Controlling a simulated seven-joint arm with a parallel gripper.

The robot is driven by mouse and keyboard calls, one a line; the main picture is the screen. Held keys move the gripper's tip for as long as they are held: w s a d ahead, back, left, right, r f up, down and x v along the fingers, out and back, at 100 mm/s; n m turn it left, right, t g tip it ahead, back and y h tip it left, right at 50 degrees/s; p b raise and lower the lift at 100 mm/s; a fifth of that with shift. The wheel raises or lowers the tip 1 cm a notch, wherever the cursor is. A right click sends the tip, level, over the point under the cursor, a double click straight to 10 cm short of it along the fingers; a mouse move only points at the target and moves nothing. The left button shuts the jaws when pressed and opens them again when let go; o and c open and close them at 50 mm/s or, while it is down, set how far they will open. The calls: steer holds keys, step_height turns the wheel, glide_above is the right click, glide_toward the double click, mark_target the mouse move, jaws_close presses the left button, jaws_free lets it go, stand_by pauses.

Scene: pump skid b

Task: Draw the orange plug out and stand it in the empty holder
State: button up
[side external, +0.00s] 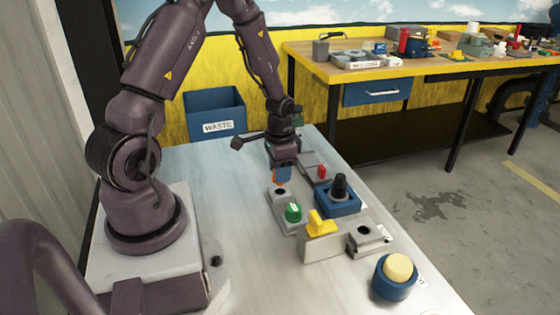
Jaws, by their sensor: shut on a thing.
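My gripper (284,168) points down and is shut on the orange plug (281,178), of which only a small lower part shows below the fingers. The plug is just above a grey block (277,203) with a dark round hole (280,191) in its top and a green knob (293,212) at its near end. The hole shows below the plug, which looks clear of it. A grey block with a dark opening (367,237) stands nearer the camera; I cannot tell for sure whether it is the empty holder.
A blue block with a black knob (340,187) and a red switch (321,171) stand right of my gripper. A yellow handle (320,222) and a cream button in a blue housing (396,270) are nearer. The left of the pale table (225,200) is clear.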

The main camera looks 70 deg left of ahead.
steer(key=shift+f, duration=0.5)
steer(key=shift+f, duration=1.3)
stand_by(0.9)
steer(key=o, duration=1.1)
step_height(320, 180, up, 13)
steer(key=shift+r, duration=0.1)
